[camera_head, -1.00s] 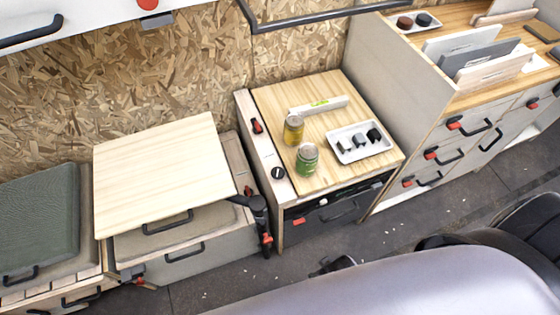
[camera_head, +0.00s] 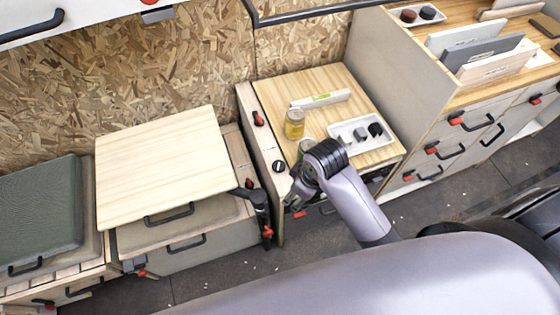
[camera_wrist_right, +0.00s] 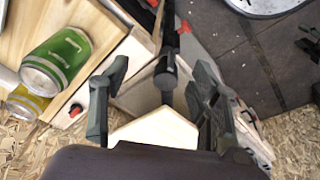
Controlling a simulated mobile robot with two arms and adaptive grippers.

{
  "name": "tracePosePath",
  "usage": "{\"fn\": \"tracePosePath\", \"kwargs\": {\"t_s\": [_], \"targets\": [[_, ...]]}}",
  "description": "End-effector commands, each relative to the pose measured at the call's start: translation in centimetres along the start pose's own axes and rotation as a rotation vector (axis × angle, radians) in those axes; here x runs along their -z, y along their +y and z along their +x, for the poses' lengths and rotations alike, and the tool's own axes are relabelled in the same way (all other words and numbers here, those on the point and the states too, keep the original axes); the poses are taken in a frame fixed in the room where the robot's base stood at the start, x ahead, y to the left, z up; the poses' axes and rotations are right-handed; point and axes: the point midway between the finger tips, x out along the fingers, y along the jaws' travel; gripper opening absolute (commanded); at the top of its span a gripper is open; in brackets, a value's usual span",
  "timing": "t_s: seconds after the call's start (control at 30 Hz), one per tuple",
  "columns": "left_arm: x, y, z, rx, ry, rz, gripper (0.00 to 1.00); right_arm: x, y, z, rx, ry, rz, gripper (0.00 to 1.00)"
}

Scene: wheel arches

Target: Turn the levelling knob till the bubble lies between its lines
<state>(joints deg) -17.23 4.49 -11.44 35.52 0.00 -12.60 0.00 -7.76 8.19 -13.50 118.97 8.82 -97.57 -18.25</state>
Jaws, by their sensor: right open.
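A white bar level with a green vial (camera_head: 321,99) lies on the wooden worktop; its bubble is too small to read against its lines. A black round knob with a pale line (camera_head: 279,166) is on the pale strip along the worktop's left edge, probably the levelling knob. My right gripper (camera_head: 291,199) is open and empty, just below and right of the knob in the head view, apart from it. Its two open fingers also show in the wrist view (camera_wrist_right: 160,70). My left gripper is out of view.
A yellow jar (camera_head: 294,123) and a partly hidden green jar (camera_wrist_right: 58,60) stand near my right arm. A white tray (camera_head: 340,127) holds small dark items. A red-handled switch (camera_head: 258,118) is on the strip. A swing-out wooden tabletop (camera_head: 165,165) with a black support arm (camera_head: 255,196) is left.

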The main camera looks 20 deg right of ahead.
Motion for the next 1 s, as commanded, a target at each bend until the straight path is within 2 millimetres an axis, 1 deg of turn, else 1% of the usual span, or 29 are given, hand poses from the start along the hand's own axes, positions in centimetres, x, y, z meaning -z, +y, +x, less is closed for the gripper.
{"fn": "tracePosePath", "kwargs": {"t_s": [0.03, 0.17, 0.3, 0.4, 0.5, 0.63, 0.73, 0.87, 1.0], "targets": [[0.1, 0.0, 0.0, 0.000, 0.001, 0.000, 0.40, 1.5, 0.7, -0.3, 0.004, -0.006, -0.055, 0.56], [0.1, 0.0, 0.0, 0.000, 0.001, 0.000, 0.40, 5.0, 2.2, -0.9, 0.027, -0.044, -0.221, 0.56], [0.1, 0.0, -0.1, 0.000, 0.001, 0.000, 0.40, 9.3, 4.8, -2.2, 0.055, -0.104, -0.424, 0.56], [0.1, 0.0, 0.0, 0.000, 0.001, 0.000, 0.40, 11.5, 6.6, -3.4, 0.071, -0.146, -0.536, 0.56], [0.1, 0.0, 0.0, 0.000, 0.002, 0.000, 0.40, 12.9, 7.8, -4.5, 0.084, -0.174, -0.609, 0.56], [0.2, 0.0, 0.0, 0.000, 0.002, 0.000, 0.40, 13.7, 8.5, -5.1, 0.095, -0.192, -0.652, 0.56], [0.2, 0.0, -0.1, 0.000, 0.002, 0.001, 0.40, 13.6, 8.6, -4.6, 0.099, -0.196, -0.658, 0.56], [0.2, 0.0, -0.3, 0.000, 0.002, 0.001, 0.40, 13.1, 8.4, -2.7, 0.099, -0.196, -0.656, 0.56], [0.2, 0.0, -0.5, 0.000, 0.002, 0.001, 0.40, 12.5, 8.3, 0.2, 0.100, -0.196, -0.655, 0.56]]}}
